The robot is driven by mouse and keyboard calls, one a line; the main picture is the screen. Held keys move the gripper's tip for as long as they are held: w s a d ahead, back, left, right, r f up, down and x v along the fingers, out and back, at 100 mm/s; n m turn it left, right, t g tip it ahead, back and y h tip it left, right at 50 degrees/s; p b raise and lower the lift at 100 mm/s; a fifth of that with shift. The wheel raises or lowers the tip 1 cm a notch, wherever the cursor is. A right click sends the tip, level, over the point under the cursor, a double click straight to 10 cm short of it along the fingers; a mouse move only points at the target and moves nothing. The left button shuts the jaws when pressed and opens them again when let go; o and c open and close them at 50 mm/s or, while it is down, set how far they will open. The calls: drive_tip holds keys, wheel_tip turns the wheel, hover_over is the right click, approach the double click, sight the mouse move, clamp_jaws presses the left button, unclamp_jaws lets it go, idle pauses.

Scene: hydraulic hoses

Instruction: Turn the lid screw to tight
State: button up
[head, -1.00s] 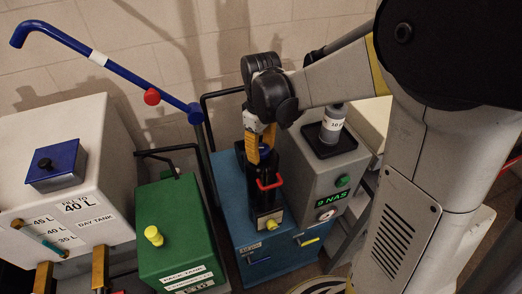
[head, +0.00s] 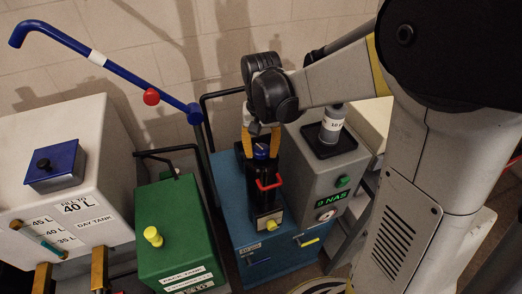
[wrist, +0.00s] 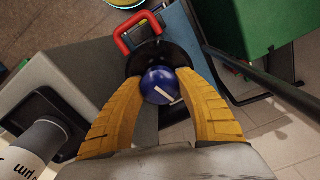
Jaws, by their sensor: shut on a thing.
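The lid screw is a round blue knob (wrist: 158,80) with a white mark, on top of a black housing (head: 265,203) with a red handle (head: 269,183). In the wrist view the knob sits between the two yellow fingers of my gripper (wrist: 160,88), with a finger against each side. In the head view my gripper (head: 261,149) points down onto the knob (head: 261,154), which shows only partly between the fingers. The black lid (wrist: 150,58) shows around the knob.
A grey unit (head: 325,178) with a white-labelled bottle (head: 333,122) stands close on the right. A green tank (head: 172,225) is on the left, with a white day tank (head: 75,200) beyond it. A blue base (head: 262,257) lies beneath the housing.

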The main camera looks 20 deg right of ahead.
sight(262, 148)
drive_tip(key=m, duration=0.3)
drive_tip(key=shift+m, duration=0.5)
drive_tip(key=o, duration=1.2)
wheel_tip(262, 148, up, 12)
